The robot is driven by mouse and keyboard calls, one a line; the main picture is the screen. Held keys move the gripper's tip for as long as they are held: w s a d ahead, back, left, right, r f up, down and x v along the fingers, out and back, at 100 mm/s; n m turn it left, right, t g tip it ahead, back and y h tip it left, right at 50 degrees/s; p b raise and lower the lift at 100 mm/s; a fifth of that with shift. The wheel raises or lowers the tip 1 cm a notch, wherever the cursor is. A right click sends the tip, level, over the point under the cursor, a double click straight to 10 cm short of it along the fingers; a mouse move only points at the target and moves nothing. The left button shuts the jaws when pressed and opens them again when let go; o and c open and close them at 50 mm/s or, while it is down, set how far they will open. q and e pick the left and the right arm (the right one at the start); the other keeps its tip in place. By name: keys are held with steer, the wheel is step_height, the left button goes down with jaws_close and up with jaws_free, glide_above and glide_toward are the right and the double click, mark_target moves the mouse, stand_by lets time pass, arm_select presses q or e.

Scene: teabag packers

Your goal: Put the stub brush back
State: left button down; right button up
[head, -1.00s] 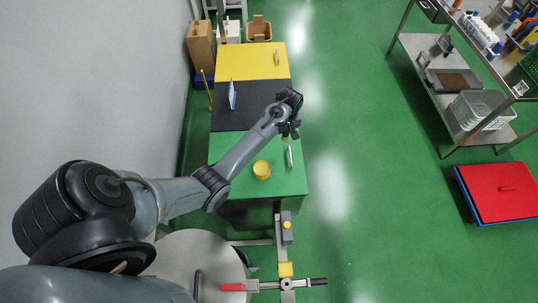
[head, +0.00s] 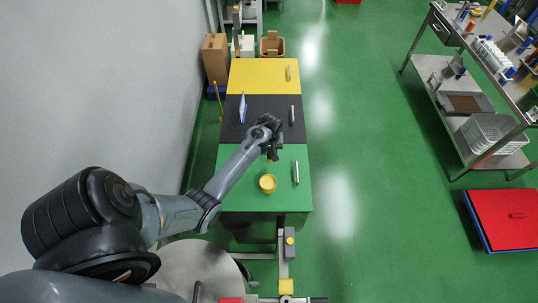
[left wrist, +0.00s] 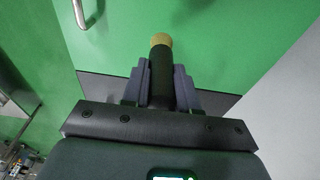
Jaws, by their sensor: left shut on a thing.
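My left gripper (head: 271,156) is over the far part of the green section of the long worktop (head: 240,190). In the left wrist view it is shut on the stub brush (left wrist: 161,75), a dark cylinder with a yellowish end pointing away from the palm. My right gripper is not in view.
Silver bar handles lie along the worktop's right side, one on the green section (head: 296,173). A blue-and-white upright piece (head: 242,108) stands on the black section. A steel shelf cart (head: 480,95) and a red board (head: 503,217) are at the right, with open floor between.

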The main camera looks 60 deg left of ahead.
mark_target(269, 156)
arm_select(q)
steer(key=shift+s+a+f, duration=0.1)
steer(key=shift+s+f, duration=0.1)
steer(key=shift+f, duration=1.95)
steer(key=shift+f, duration=0.1)
steer(key=c, duration=0.9)
jaws_free()
step_height(269, 156, up, 11)
steer(key=d, duration=0.1)
steer(key=s+d+r+m+t, duration=0.1)
steer(key=s+d+m, duration=0.3)
steer(key=d, duration=0.6)
steer(key=s+d+r+m+t+h, duration=0.1)
steer(key=s+d+r+m, duration=0.3)
steer(key=s+d, duration=0.4)
steer(key=s+d+r+m+p, duration=0.1)
steer(key=s+d+r+m, duration=0.2)
steer(key=d, duration=0.9)
steer(key=shift+s+d+r+m+t+h, duration=0.1)
steer(key=shift+s+m+t+h, duration=0.1)
steer(key=shift+s+m, duration=0.55)
steer(key=shift+s+r+m+t+h, duration=0.1)
steer(key=shift+s+m+t, duration=0.1)
steer(key=shift+s+m, duration=0.5)
